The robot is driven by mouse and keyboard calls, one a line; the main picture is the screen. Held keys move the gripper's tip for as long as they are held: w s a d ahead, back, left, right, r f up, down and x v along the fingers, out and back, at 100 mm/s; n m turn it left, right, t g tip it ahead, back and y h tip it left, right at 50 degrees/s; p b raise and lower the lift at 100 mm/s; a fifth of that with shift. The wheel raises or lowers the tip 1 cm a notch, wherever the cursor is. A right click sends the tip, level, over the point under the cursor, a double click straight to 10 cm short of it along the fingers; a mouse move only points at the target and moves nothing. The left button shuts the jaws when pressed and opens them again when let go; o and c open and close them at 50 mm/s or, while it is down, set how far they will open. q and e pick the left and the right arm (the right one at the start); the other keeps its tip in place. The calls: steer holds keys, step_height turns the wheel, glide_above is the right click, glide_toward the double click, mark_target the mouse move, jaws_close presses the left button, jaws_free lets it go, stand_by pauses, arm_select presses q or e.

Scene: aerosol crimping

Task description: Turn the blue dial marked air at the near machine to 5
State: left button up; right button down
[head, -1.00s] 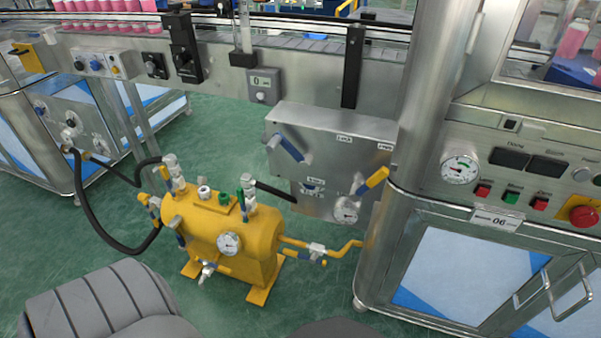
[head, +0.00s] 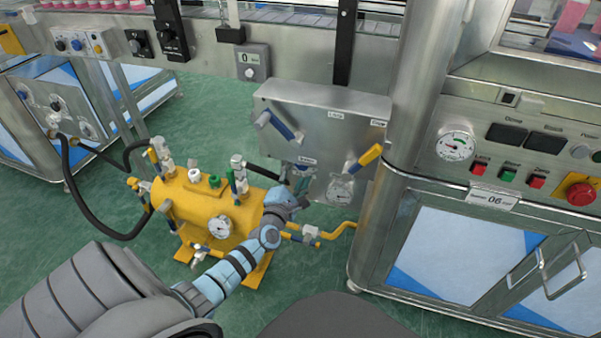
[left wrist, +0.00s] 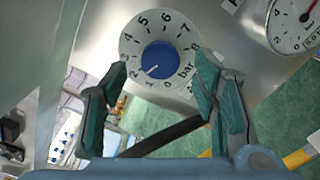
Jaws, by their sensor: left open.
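The blue dial (left wrist: 160,57) sits in a white scale ring with numbers up to 8 and the word bar, on a grey metal panel. Its white mark points down-left, between 1 and 2. In the head view the dial is mostly hidden by my left gripper (head: 300,182), which is at the lower left of the near machine's grey box (head: 325,110). In the left wrist view my left gripper (left wrist: 161,68) is open, its fingers to either side below the dial, apart from it as far as I can tell. My right gripper is not in view.
A pressure gauge (head: 341,189) and a yellow-handled lever (head: 367,158) are just right of the dial. A blue-handled lever (head: 275,124) is above it. A steel column (head: 420,90) rises at the right.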

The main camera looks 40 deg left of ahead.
mark_target(300, 167)
arm_select(q)
steer(key=b+x, duration=0.1)
steer(key=x, duration=0.1)
steer(key=shift+w+a+f, duration=0.15)
steer(key=shift+w, duration=0.2)
steer(key=shift+w+a, duration=0.15)
steer(key=shift+w, duration=0.15)
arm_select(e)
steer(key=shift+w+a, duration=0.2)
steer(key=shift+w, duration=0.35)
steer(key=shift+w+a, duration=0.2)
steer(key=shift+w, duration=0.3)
arm_select(q)
steer(key=c, duration=1.2)
steer(key=shift+o, duration=0.2)
steer(key=shift+m, duration=0.3)
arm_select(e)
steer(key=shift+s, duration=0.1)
